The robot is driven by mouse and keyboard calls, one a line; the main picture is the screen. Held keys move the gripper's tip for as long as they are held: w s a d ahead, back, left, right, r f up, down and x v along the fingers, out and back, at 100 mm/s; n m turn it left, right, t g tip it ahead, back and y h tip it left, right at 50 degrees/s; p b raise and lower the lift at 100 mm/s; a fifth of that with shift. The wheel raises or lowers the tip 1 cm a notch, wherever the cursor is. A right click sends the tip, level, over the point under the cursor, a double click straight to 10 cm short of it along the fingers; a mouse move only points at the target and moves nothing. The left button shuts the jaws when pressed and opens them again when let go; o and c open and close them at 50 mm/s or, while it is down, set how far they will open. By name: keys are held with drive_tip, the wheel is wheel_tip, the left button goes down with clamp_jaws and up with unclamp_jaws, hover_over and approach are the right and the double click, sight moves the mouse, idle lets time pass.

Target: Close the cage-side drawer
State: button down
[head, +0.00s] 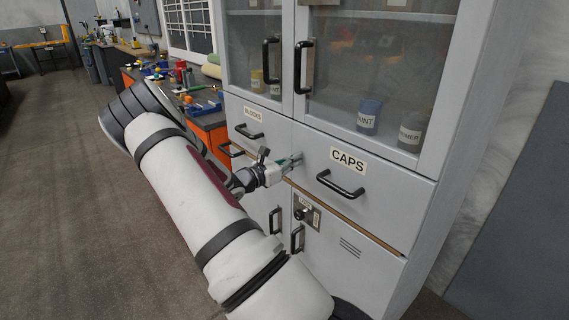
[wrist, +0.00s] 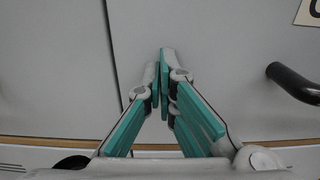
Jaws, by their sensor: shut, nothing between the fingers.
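Two drawers sit side by side in the grey cabinet, below its glass doors. The right drawer (head: 390,192) has a CAPS label and a black bar handle (head: 341,186). The left drawer (head: 265,148) has a smaller label and handle (head: 248,131). Both fronts look about flush; a small gap cannot be ruled out. My gripper (head: 299,158) is shut and empty at the left end of the CAPS front. In the wrist view its fingertips (wrist: 164,56) point at that front, right of the vertical seam. Whether they touch it is unclear.
A tan edge (head: 350,221) runs beneath the drawers, with lower doors (head: 350,258) and a lock plate below. A cluttered orange workbench (head: 207,117) stands at left, near a barred panel (head: 187,25). Open floor (head: 60,200) lies left of my arm.

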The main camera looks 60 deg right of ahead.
drive_tip(key=shift+d, duration=0.1)
drive_tip(key=p+v, duration=0.1)
drive_tip(key=v, duration=1.2)
drive_tip(key=shift+a+p, duration=0.3)
drive_tip(key=shift+a, duration=0.1)
drive_tip(key=s+a+r+m+t+y, duration=0.2)
drive_tip(key=s+a+r+m+y, duration=0.35)
drive_tip(key=s+a, duration=0.55)
drive_tip(key=s+a+r+m+t+y, duration=0.2)
drive_tip(key=s+a+r+m+y, duration=0.3)
drive_tip(key=a, duration=0.9)
drive_tip(key=s+a+r+m+t+y, duration=0.4)
drive_tip(key=s+a+y, duration=0.3)
drive_tip(key=s+a, duration=0.45)
wheel_tip(320, 180, up, 16)
drive_tip(key=w+t+p, duration=0.1)
drive_tip(key=p, duration=1.2)
drive_tip(key=shift+w+a, duration=0.35)
